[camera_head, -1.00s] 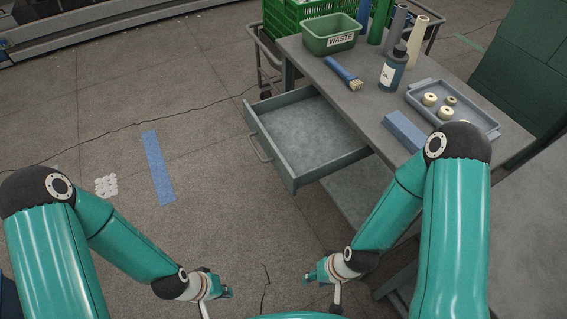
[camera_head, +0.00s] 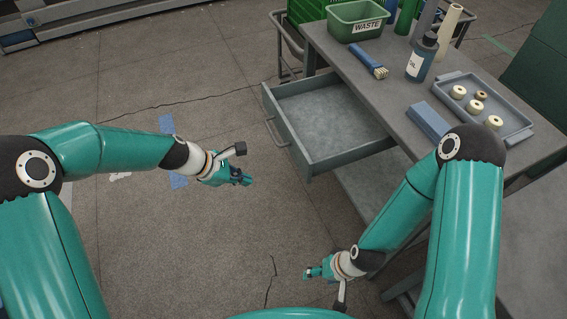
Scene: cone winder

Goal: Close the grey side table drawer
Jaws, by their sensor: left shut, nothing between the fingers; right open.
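The grey side table (camera_head: 400,85) stands at the upper right. Its grey drawer (camera_head: 318,158) is pulled well out toward the left and looks empty inside. A bar handle (camera_head: 275,137) is on the drawer's front. My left gripper (camera_head: 246,179) is shut and empty, to the left of the drawer front and apart from it in the picture. My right gripper (camera_head: 308,273) is open and empty, in the picture below the drawer, over the floor.
On the tabletop are a green waste bin (camera_head: 354,22), a blue brush (camera_head: 368,60), a bottle (camera_head: 421,56), a blue block (camera_head: 428,121) and a tray (camera_head: 510,125) with several small spools. Open floor lies left of the drawer, with blue tape (camera_head: 178,181) on it.

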